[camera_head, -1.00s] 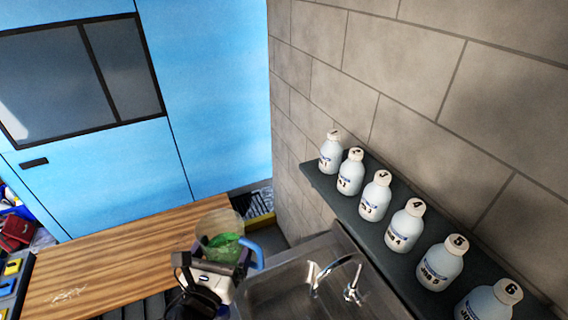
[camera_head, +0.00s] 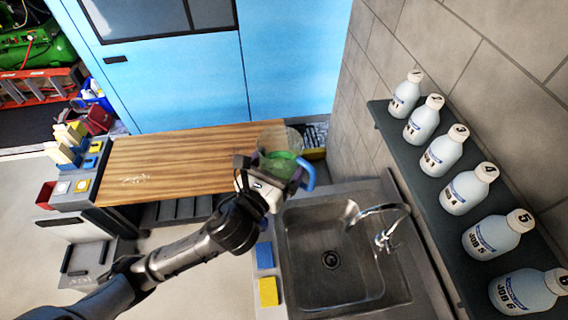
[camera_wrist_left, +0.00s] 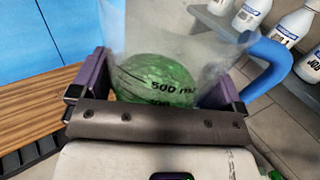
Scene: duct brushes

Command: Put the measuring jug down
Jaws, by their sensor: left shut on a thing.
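The measuring jug (camera_head: 279,142) is clear, with green liquid in it and a blue handle on its right. My left gripper (camera_head: 272,174) is shut on the jug, near the right end of the wooden worktop and the sink's back left corner. In the left wrist view the jug (camera_wrist_left: 165,45) stands between the two purple fingers of my left gripper (camera_wrist_left: 160,92), with "500 ml" printed on it. The blue handle points right there. The jug's base is hidden, so I cannot tell whether it touches a surface. My right gripper is not in view.
The wooden worktop (camera_head: 185,165) is largely clear left of the jug. A steel sink (camera_head: 335,255) with a tap (camera_head: 385,220) lies to the right. Several numbered bottles (camera_head: 442,150) line the wall shelf (camera_head: 425,205). Blue and yellow sponges (camera_head: 266,272) lie left of the sink.

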